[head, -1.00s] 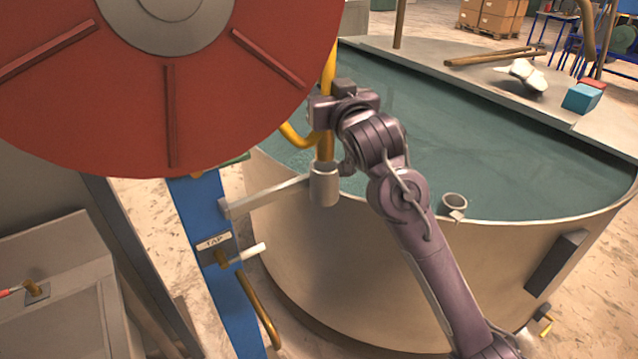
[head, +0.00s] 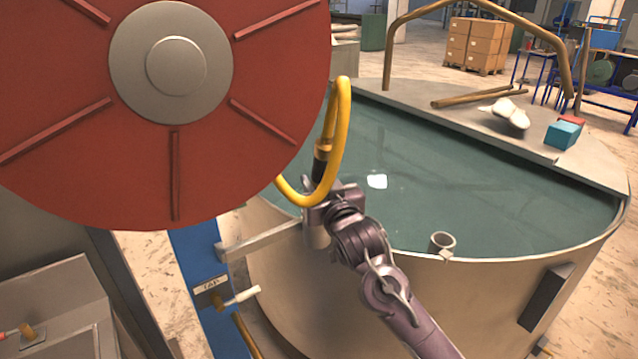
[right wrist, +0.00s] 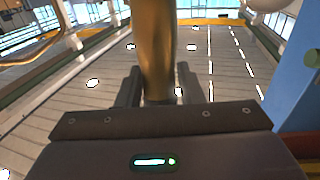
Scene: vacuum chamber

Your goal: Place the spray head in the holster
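The spray head (head: 322,152), a brass and black piece on the end of a yellow hose (head: 342,125), stands roughly upright in my right gripper (head: 322,196). In the right wrist view its brass body (right wrist: 155,45) runs between the two fingers, which are shut on it. A grey cylindrical cup (head: 316,237), which looks like the holster, sits on a bracket arm from the blue post. My right gripper is just above it and covers its top. I cannot tell whether the spray head's lower end is inside the cup. My left gripper is not in view.
A large red hose reel (head: 70,170) fills the upper left. A round tank (head: 400,290) of green water lies behind my right arm. A small open ring (head: 442,241) sits on its rim. A tap handle (head: 243,296) sticks out below the bracket.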

